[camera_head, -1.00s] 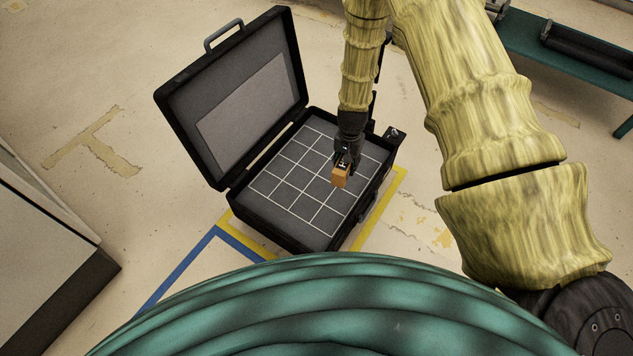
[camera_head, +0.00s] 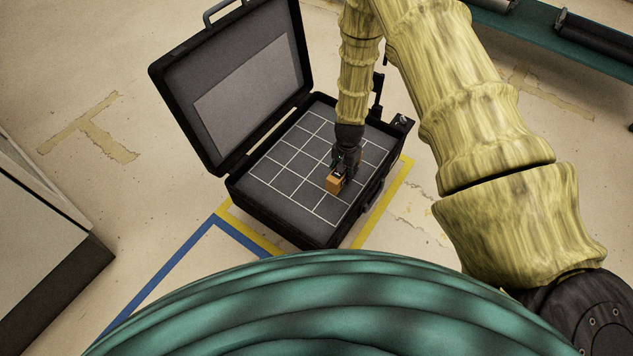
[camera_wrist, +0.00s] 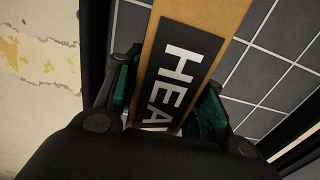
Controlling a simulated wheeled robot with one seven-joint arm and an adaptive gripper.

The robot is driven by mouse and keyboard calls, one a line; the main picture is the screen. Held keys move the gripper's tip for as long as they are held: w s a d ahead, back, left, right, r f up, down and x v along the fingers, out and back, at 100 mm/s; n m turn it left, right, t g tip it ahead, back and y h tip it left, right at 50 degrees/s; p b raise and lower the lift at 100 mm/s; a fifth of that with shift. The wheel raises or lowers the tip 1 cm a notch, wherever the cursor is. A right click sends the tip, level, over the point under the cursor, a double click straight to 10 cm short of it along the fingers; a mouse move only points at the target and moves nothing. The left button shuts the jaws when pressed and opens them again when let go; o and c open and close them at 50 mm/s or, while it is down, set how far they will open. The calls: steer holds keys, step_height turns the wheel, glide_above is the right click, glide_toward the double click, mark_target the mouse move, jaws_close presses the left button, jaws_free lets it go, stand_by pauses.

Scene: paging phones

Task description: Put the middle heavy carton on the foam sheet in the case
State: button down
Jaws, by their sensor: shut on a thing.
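The heavy carton (camera_head: 335,184) is a small orange-brown box with a black label. In the wrist view the carton (camera_wrist: 213,18) shows white letters reading "HEA", the rest hidden by my gripper. My gripper (camera_head: 344,166) is shut on it, with a green-padded finger on each side in the wrist view (camera_wrist: 165,98). The black case (camera_head: 290,222) stands open, lid tilted back to the left. The dark foam sheet (camera_head: 285,180) with a white grid lines its floor. The carton is over the foam's right front part; I cannot tell whether it touches.
The raised lid (camera_head: 238,95) stands left of my gripper. Yellow and blue floor tape (camera_head: 190,262) runs around the case's front. A pale cabinet (camera_head: 40,250) is at left, and a green bench (camera_head: 560,42) with dark rollers at upper right. Foam left of the carton is bare.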

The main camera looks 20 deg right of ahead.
steer(key=b, duration=0.2)
glide_above(316, 187)
steer(key=shift+f, duration=0.45)
steer(key=shift+f+b, duration=0.8)
steer(key=shift+f, duration=0.9)
steer(key=shift+f, duration=0.1)
steer(key=c, duration=0.9)
jaws_free()
step_height(316, 187, up, 12)
steer(key=p, duration=0.4)
steer(key=s+d+f+n, duration=0.1)
steer(key=s+n, duration=0.4)
steer(key=s, duration=1.3)
steer(key=s+d+f+n, duration=0.2)
steer(key=s+n, duration=0.3)
steer(key=s, duration=1.3)
steer(key=shift+s+d+f, duration=0.2)
steer(key=shift+d+f, duration=0.05)
steer(key=shift+f, duration=0.45)
